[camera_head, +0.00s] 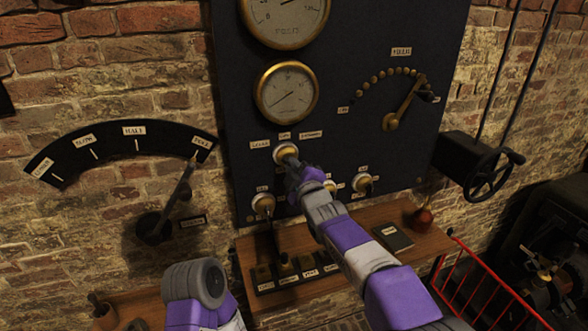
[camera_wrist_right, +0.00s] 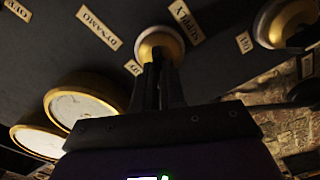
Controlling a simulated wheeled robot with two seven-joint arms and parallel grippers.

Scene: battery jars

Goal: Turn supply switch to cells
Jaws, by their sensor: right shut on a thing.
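The supply switch (camera_head: 286,150) is a round brass-and-white mount low on the dark panel, under three small labels. The label at the left reads CELLS (camera_head: 260,144), and the one at the right reads DYNAMO (camera_head: 311,134). My right gripper (camera_head: 292,165) reaches up from below and is shut on the switch's handle. The right wrist view shows the dark fingers (camera_wrist_right: 158,78) closed just in front of the brass mount (camera_wrist_right: 160,45). The fingers hide the handle, so I cannot tell its exact angle. My left gripper is out of view; only part of that arm shows at the bottom.
Other small switches (camera_head: 263,203) sit close below and beside. A dial gauge (camera_head: 286,92) is above, and a brass lever (camera_head: 405,102) is at upper right.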

